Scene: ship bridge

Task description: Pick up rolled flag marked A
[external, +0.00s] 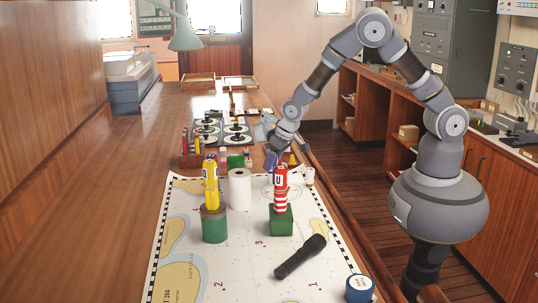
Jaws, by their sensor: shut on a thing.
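My gripper (272,146) is over the table, beyond the chart's red-striped roll. It is shut on a small blue thing (271,163) that hangs at its fingertips. It may be a rolled flag, but I cannot read any letter on it. A yellow roll with a dark-lettered label (211,186) stands upright on a green round block (214,226). A red-and-white striped roll with a label (281,187) stands upright on a green square block (281,221). Its label looks like a U. I see no clear letter A.
A white roll (240,189) stands between the two blocks. A black flashlight (301,257) and a blue round tin (359,289) lie on the chart (245,265). Behind are small coloured items and a dark panel with round pieces (220,132). The table's left side is clear.

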